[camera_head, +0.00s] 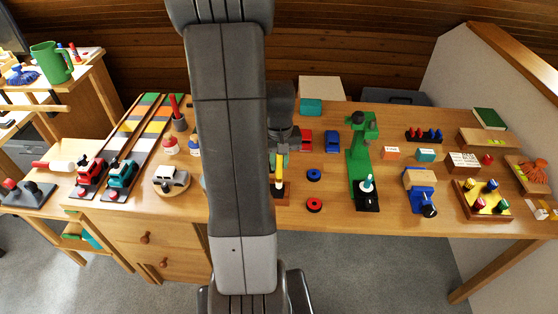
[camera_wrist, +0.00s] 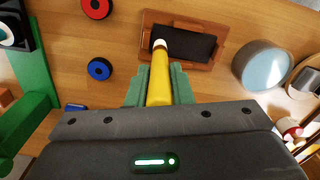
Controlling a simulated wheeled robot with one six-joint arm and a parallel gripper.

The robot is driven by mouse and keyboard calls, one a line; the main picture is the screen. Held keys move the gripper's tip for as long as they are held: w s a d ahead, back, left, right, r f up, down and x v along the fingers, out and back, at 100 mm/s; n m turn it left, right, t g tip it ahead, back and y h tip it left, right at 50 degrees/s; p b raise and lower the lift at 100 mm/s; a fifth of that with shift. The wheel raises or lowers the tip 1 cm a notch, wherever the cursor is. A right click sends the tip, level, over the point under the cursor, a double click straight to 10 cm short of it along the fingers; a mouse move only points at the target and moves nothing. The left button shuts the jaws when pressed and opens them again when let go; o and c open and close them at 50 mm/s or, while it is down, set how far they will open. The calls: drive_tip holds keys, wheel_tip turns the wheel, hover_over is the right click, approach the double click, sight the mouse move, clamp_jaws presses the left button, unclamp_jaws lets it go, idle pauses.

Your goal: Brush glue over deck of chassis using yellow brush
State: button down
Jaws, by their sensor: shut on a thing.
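My gripper (camera_wrist: 158,82) is shut on the yellow brush (camera_wrist: 159,78), with green fingers on either side of the handle. The brush's pale tip (camera_wrist: 160,44) lies over the left part of a dark deck on what looks like the brown chassis (camera_wrist: 212,62). I cannot tell whether the tip touches the deck. In the head view the yellow brush (camera_head: 279,171) stands roughly upright over the chassis (camera_head: 284,193), which is partly hidden by my arm. No glue can be made out on the deck.
In the wrist view a round pale-blue-topped container (camera_wrist: 264,68) stands right of the chassis. A blue ring (camera_wrist: 99,69) and a red ring (camera_wrist: 97,8) lie left. In the head view a green press (camera_head: 358,160) stands farther right. Bare tabletop lies around the rings.

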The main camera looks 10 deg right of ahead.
drive_tip(key=shift+f+b, duration=0.65)
drive_tip(key=shift+f, duration=0.25)
drive_tip(key=shift+w+a, duration=1.1)
drive_tip(key=shift+a, duration=2.8)
drive_tip(key=shift+s+d+r, duration=0.1)
drive_tip(key=shift+s+d, duration=0.25)
drive_tip(key=shift+d, duration=0.95)
drive_tip(key=shift+s+d+f, duration=0.1)
drive_tip(key=shift+s+d, duration=0.3)
drive_tip(key=shift+d, duration=0.9)
drive_tip(key=shift+s+d+r, duration=0.1)
drive_tip(key=shift+s+d, duration=0.25)
drive_tip(key=shift+d, duration=0.95)
drive_tip(key=shift+w+a, duration=1.1)
drive_tip(key=shift+a, duration=2.8)
drive_tip(key=shift+s+d, duration=0.4)
drive_tip(key=shift+d, duration=0.9)
drive_tip(key=shift+s+d, duration=0.35)
drive_tip(key=shift+d, duration=0.95)
drive_tip(key=shift+s+d, duration=0.4)
drive_tip(key=shift+d, duration=0.9)
drive_tip(key=shift+r+p, duration=2.35)
drive_tip(key=shift+r, duration=0.6)
